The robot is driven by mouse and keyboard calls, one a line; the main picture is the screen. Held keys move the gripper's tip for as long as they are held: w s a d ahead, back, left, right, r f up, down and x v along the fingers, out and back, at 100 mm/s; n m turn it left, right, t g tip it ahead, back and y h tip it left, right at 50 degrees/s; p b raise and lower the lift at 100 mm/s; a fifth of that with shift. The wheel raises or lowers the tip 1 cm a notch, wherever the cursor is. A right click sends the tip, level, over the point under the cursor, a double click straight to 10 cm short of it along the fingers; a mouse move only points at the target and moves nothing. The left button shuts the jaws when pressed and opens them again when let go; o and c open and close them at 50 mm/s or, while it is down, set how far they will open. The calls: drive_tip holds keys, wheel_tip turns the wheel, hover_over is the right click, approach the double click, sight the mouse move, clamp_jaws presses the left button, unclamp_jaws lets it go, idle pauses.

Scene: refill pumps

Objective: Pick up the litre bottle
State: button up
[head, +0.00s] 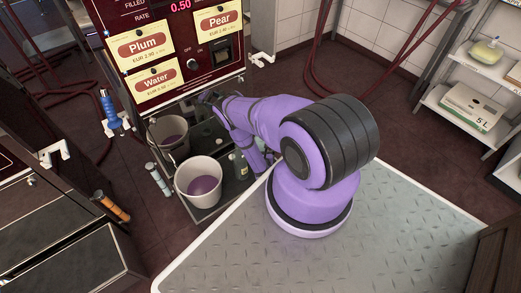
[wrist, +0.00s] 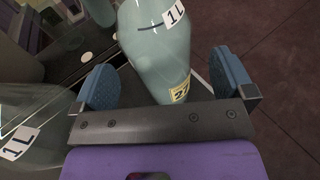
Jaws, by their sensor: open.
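A pale green litre bottle (wrist: 155,50) with a "1L" mark and a yellow number label stands between the two blue finger pads of my gripper (wrist: 166,80) in the wrist view. The gripper is open, with a pad on either side of the bottle; a gap shows on the right, and contact on the left cannot be told. A second, clear bottle (wrist: 30,125) also marked "1L" is outside the left finger, cut off by the frame. In the head view my arm hides most of the gripper, and a bottle (head: 239,165) shows partly beside it.
A dispenser (head: 180,50) with Plum, Pear and Water labels stands behind a low dark tray (head: 205,212). On that tray, a white bucket (head: 198,182) holds purple liquid, with another bucket (head: 168,134) behind. Shelves (head: 468,115) are at the right. The floor between is clear.

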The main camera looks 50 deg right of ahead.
drive_tip(key=shift+x, duration=2.55)
drive_tip(key=shift+w+a+r, duration=0.1)
drive_tip(key=shift+w+r, duration=0.05)
drive_tip(key=shift+r, duration=0.05)
drive_tip(key=c, duration=1.6)
drive_tip(key=shift+w, duration=0.1)
drive_tip(key=shift+c, duration=0.3)
